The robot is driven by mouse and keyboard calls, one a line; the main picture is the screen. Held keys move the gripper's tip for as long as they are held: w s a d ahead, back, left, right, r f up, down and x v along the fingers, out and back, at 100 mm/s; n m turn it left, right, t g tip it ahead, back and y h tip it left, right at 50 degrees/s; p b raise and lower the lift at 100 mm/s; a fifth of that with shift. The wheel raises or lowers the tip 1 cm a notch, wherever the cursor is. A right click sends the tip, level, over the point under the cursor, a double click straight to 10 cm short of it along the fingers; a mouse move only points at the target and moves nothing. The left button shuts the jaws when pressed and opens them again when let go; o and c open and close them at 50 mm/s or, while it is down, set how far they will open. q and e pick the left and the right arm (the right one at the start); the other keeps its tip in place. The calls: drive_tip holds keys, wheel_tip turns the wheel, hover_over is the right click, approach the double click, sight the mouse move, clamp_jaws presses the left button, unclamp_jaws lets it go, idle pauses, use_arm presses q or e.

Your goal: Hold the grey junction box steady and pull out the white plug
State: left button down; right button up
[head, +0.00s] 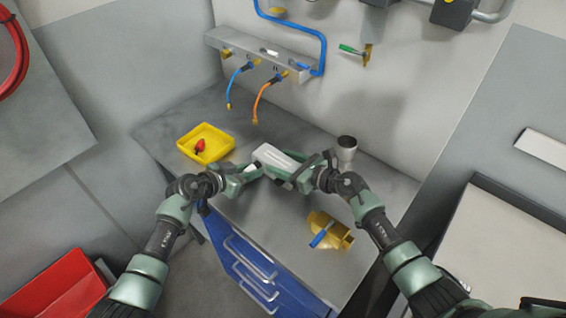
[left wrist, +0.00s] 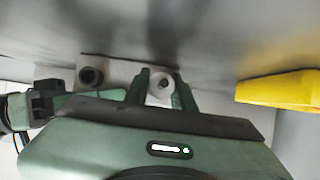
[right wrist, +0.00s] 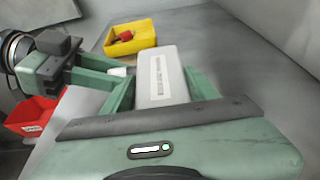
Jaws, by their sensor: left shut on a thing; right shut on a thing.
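The grey junction box (head: 277,157) is above or on the grey worktop; it also shows in the right wrist view (right wrist: 162,72). My right gripper (head: 298,170) is shut on the box, one finger on each side. The white plug (left wrist: 161,86) shows between the fingers of my left gripper (left wrist: 160,92), which is shut on it. A dark round socket (left wrist: 91,76) shows on the box face beside it. The plug also appears at the box's left side in the right wrist view (right wrist: 118,71). Whether it is still seated is hard to tell.
A yellow tray (head: 221,150) with a red part (head: 200,146) stands left of the box. A metal cup (head: 346,145) stands behind my right gripper. A brass valve with a blue handle (head: 322,237) lies front right. Hoses hang from the wall manifold (head: 240,50).

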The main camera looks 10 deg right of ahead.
use_arm(q)
drive_tip(key=shift+s+a, duration=0.25)
drive_tip(key=shift+a, duration=0.1)
idle(0.4)
drive_tip(key=shift+s+a, duration=1.15)
drive_tip(key=shift+a, duration=0.15)
drive_tip(key=shift+r, duration=0.1)
drive_tip(key=shift+r, duration=3.9)
use_arm(e)
drive_tip(key=o, duration=1.6)
